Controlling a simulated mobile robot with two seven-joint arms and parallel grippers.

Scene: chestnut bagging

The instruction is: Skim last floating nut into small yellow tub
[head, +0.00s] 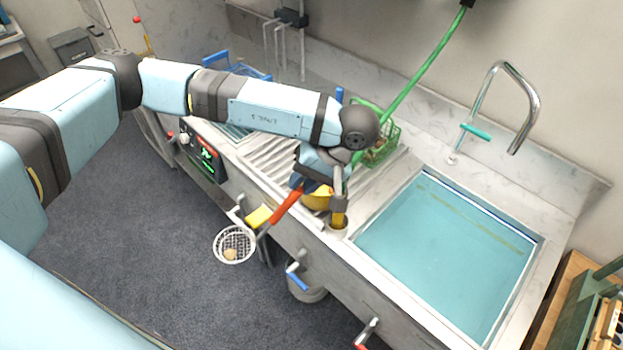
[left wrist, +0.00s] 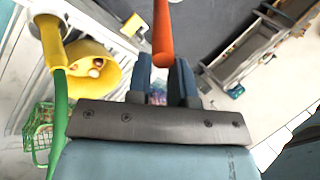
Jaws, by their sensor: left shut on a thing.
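My left gripper (head: 299,184) is shut on the orange-red handle of a skimmer (head: 286,206) in front of the counter. The skimmer's round white mesh bowl (head: 234,239) hangs out past the counter's front edge, above the floor. One pale brown nut (head: 230,254) lies in the bowl. The small yellow tub (head: 317,201) stands on the counter behind the handle, partly hidden by my gripper. In the left wrist view the tub (left wrist: 103,62) shows several nuts inside, and the handle (left wrist: 163,35) stretches away from my fingers (left wrist: 161,82). My right gripper is out of view.
The sink basin (head: 445,255) at the right holds blue-green water with no nut visible on it. A green basket (head: 384,146) and a yellow-ended green hose (head: 410,77) are near the tub. Valve levers and a bucket (head: 306,292) are along the counter's front.

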